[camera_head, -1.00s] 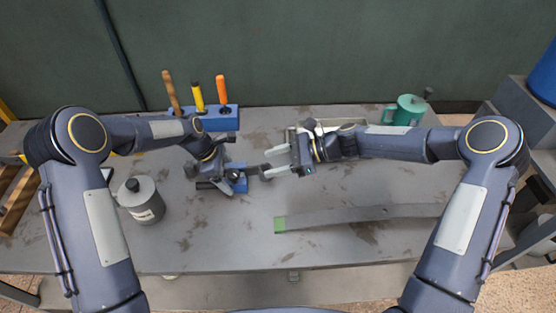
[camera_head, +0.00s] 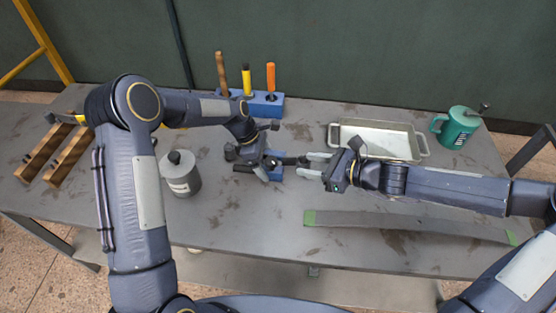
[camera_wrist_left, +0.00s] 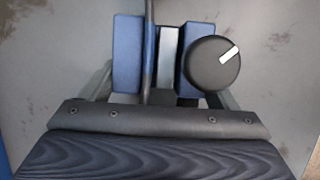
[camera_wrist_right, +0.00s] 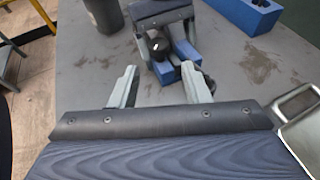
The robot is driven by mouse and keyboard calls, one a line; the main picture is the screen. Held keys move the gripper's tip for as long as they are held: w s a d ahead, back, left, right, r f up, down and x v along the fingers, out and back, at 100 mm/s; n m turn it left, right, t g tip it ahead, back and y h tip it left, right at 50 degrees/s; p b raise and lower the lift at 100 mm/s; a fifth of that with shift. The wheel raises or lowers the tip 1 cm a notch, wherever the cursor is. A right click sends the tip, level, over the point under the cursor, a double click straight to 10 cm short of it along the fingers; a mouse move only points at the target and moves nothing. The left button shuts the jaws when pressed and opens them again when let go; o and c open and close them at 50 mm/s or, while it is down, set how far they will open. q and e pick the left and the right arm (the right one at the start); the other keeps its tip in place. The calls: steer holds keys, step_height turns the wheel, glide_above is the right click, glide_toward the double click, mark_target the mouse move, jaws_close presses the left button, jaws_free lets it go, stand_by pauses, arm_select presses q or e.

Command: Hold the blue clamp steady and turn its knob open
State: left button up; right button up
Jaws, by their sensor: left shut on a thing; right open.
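The blue clamp (camera_head: 276,172) sits on the grey bench, below the tool block. In the left wrist view the clamp's blue blocks (camera_wrist_left: 127,50) flank a grey bar, and its round black knob (camera_wrist_left: 210,65) with a white mark is at the right. My left gripper (camera_head: 262,163) is shut on the clamp; its fingertips are partly hidden. My right gripper (camera_head: 310,164) is open and empty, just right of the clamp. In the right wrist view its fingers (camera_wrist_right: 160,84) point at the clamp (camera_wrist_right: 182,66), and the dark knob (camera_wrist_right: 158,46) shows beyond them, apart.
A blue block (camera_head: 262,105) with upright tools stands behind the clamp. A grey canister (camera_head: 180,180) is left of it. A metal tray (camera_head: 426,146) and green can (camera_head: 456,128) are at back right. A flat strip (camera_head: 400,223) lies in front of my right arm.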

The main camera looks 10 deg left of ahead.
mark_target(274, 161)
steer(key=x, duration=1.1)
steer(key=shift+a+f, duration=0.3)
steer(key=shift+f, duration=0.05)
steer(key=c, duration=0.7)
